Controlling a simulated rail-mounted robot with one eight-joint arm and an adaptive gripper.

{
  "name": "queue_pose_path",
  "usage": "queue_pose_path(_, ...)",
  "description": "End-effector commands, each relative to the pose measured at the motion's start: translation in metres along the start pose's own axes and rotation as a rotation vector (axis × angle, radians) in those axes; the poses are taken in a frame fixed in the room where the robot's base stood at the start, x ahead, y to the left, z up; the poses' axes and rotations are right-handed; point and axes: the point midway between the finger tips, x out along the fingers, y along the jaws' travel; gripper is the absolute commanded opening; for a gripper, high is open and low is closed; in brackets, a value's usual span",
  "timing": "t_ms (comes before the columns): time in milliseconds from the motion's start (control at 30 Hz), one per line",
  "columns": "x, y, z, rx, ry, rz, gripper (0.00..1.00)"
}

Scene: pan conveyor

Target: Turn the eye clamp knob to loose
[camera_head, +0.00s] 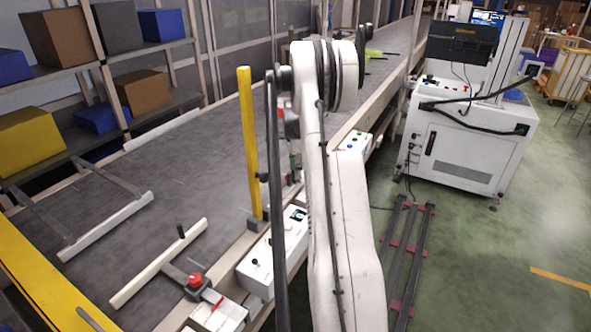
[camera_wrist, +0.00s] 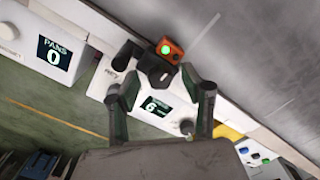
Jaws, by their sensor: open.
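In the wrist view an orange sensor eye (camera_wrist: 172,51) with a lit green spot sits at the top of a black clamp (camera_wrist: 153,64). The clamp stands by the edge of a white control box (camera_wrist: 144,99). My gripper (camera_wrist: 160,74) is open, its two dark fingers reaching up on either side of the lower part of the clamp. I cannot tell whether the fingertips touch it. The knob is not clearly separable from the dark clamp, and its setting cannot be read. In the head view my arm covers most of this spot.
A display reading PANS 0 (camera_wrist: 54,55) is at the left of the wrist view. The grey conveyor belt (camera_head: 190,165) runs along the left in the head view. A yellow post (camera_head: 249,145) stands close to my arm. A white machine cabinet (camera_head: 465,140) is at the right.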

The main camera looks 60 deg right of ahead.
Motion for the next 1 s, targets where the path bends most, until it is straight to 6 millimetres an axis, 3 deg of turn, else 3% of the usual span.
queue_pose_path(33,-0.0001,0.0,0.0,0.0,0.0,0.0,0.4)
queue_pose_path(333,-0.0003,0.0,0.0,0.0,0.0,0.0,0.0)
queue_pose_path(667,0.0003,-0.0001,0.0,-0.043,0.0,0.0,0.0)
queue_pose_path(1000,0.0021,-0.0002,0.0,-0.27,0.0,0.0,0.0)
